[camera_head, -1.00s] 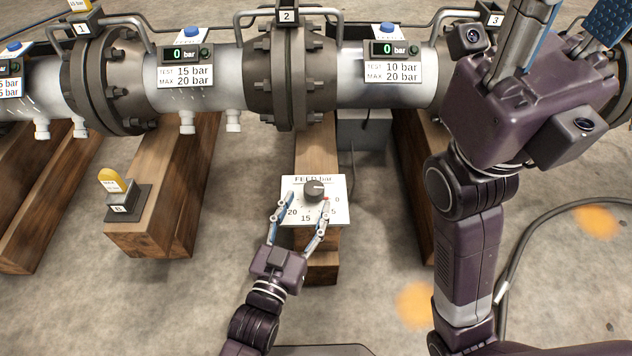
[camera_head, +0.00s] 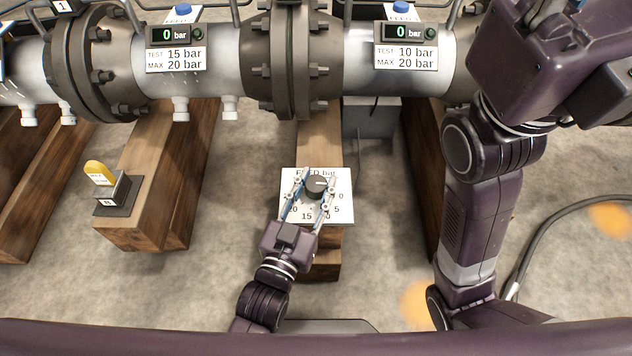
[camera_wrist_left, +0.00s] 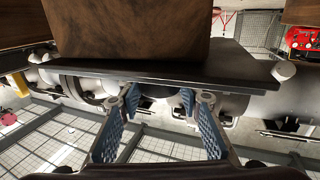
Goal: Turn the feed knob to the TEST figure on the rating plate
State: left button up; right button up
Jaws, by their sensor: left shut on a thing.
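The dark round feed knob (camera_head: 317,185) sits on a white FEED bar plate (camera_head: 346,216) at the end of a wooden beam. Its light mark points right, toward 0; 5 and 15 also show, other figures are partly covered. My left gripper (camera_head: 310,186) is shut on the knob, one finger on each side. In the left wrist view the blue-padded fingers (camera_wrist_left: 158,100) reach a dark shape under the plate edge. One rating plate (camera_head: 176,60) reads TEST 15 bar, MAX 20 bar; another (camera_head: 405,57) reads TEST 10 bar, MAX 20 bar. My right gripper is largely cut off at the top right.
Both displays, the left (camera_head: 177,34) and the right (camera_head: 408,32), read 0 bar. A flanged pipe (camera_head: 292,60) crosses the back. A yellow-tabbed block (camera_head: 118,195) stands on a left beam (camera_head: 155,215). A dark hose (camera_head: 540,235) curves over the floor at right.

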pick_arm(q)
jog(key=c, duration=0.3)
jog(key=shift+h+p, duration=0.3)
jog(key=shift+p, duration=0.1)
